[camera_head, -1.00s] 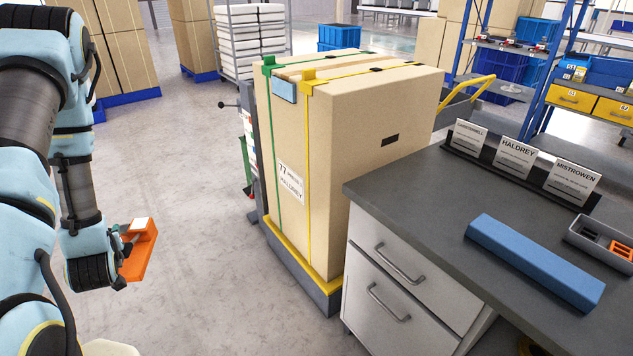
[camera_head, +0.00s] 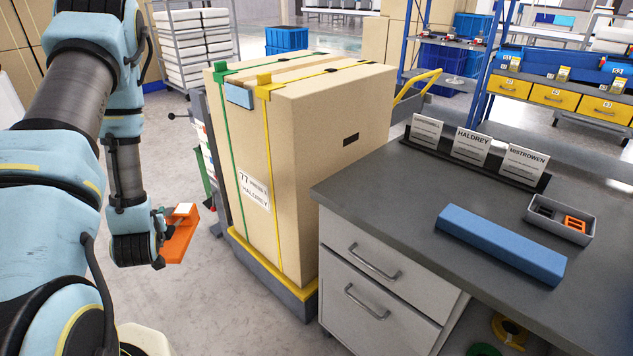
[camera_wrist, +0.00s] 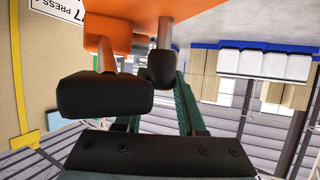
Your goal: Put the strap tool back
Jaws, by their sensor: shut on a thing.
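My gripper (camera_head: 160,240) is at the left in the head view, left of the tall strapped carton and apart from it. It is shut on an orange tool (camera_head: 180,238), which I take to be the strap tool. The orange tool also fills the top of the wrist view (camera_wrist: 140,14), with the dark finger pads (camera_wrist: 130,85) below it. The tool is in the air over the floor. A grey tray (camera_head: 560,221) on the workbench holds small dark and orange items. The exact grip on the tool is partly hidden by the wrist.
The carton (camera_head: 320,170) with green and yellow straps stands on a yellow-edged base between my gripper and the workbench (camera_head: 370,190). A blue block (camera_head: 500,245) and name cards (camera_head: 470,147) are on the bench. A rack with yellow drawers (camera_head: 553,96) stands behind. Floor at left is clear.

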